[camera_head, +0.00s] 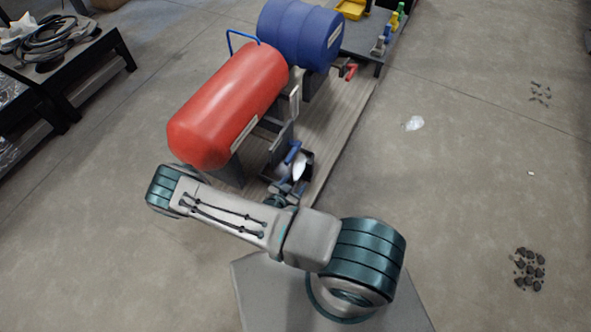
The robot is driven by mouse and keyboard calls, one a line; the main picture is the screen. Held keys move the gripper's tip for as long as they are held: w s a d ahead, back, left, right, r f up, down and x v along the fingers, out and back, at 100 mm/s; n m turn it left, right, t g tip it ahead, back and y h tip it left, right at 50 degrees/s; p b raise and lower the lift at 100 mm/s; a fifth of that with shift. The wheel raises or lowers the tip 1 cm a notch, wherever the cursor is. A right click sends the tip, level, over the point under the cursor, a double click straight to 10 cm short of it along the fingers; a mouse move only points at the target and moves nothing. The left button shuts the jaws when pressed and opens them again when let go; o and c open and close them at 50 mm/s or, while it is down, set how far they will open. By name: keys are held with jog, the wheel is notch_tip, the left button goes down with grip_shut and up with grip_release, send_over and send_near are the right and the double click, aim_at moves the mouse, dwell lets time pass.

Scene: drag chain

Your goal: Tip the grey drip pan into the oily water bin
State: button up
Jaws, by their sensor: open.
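My arm reaches across the front of the picture, and my gripper (291,184) shows small and partly hidden just beyond its link, below the right end of the red drum. It appears open. Right at it is a small dark open-topped container (307,161) with a white patch inside and a blue part at its left edge. I cannot tell whether this is the grey drip pan or the oily water bin, or whether the gripper touches it. No other pan or bin can be told apart; my arm hides part of that area.
A red drum (225,105) and a blue drum (300,35) lie on supports over a long wooden platform (343,110). Bottles and a yellow tray (351,9) stand behind. A black bench (105,45) is at left.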

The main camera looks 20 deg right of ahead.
aim_at(308, 168)
jog(key=shift+n, duration=0.3)
jog(key=b+x, duration=0.1)
jog(key=x, duration=0.4)
jog(key=b+x, duration=0.1)
jog(key=x, duration=0.2)
jog(key=shift+s+f+b, duration=0.1)
jog(key=shift+f+b, duration=0.25)
jog(key=shift+b+x, duration=1.45)
jog(key=shift+x, duration=1.45)
jog(key=shift+r, duration=0.25)
grip_shut()
